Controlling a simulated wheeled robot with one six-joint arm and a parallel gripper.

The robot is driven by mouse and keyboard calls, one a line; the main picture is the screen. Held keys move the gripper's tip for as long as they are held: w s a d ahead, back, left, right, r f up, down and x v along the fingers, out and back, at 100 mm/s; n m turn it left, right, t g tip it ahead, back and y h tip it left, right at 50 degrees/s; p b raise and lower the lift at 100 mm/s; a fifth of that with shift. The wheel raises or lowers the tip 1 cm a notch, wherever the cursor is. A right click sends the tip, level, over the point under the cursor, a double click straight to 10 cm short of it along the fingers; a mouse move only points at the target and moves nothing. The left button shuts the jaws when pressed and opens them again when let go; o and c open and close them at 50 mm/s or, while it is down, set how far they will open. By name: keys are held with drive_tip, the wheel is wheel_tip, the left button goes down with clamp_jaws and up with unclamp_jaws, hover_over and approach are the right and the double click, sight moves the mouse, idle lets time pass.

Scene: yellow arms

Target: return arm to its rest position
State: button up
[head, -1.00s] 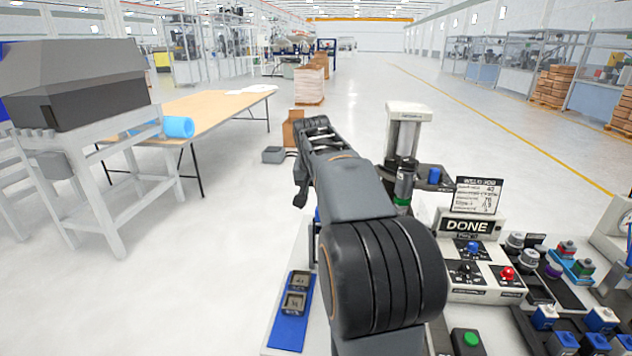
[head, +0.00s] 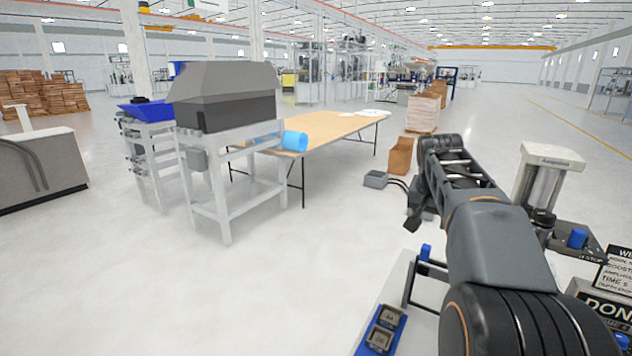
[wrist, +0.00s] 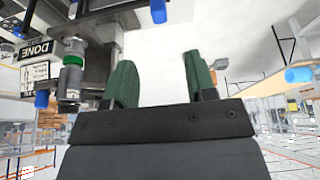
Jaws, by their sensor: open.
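My dark grey arm (head: 500,245) reaches forward from the lower right of the head view, bent, over the workbench edge. My gripper's jaws cannot be made out clearly in the head view. In the wrist view my gripper (wrist: 158,78) shows two green ribbed fingers held well apart. Nothing is between them; bare pale floor shows in the gap. The wrist view appears upside down. The welding station's DONE sign (wrist: 37,50) and a cylinder with a green band (wrist: 72,72) lie left of the fingers, apart from them.
A blue tray with two small blocks (head: 370,348) sits on the bench at the lower middle. A white press (head: 548,180) stands right of my arm. A wooden-topped table (head: 345,126) and a grey machine on a stand (head: 225,105) are left. Open floor lies between.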

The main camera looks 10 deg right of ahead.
drive_tip(key=s+a+f+n+y, duration=0.1)
drive_tip(key=s+a+f+n, duration=0.2)
drive_tip(key=a+f, duration=0.35)
drive_tip(key=s+a+f+n+y, duration=0.1)
drive_tip(key=s+a+f+n, duration=0.2)
drive_tip(key=s+a+f, duration=0.2)
drive_tip(key=s+a+f+n+y, duration=0.1)
drive_tip(key=s+a+f, duration=0.3)
drive_tip(key=s+a, duration=0.4)
drive_tip(key=shift+a+f+n+t, duration=0.4)
drive_tip(key=shift+a+n, duration=0.4)
drive_tip(key=shift+n, duration=0.1)
drive_tip(key=shift+c, duration=0.8)
drive_tip(key=shift+d, duration=0.15)
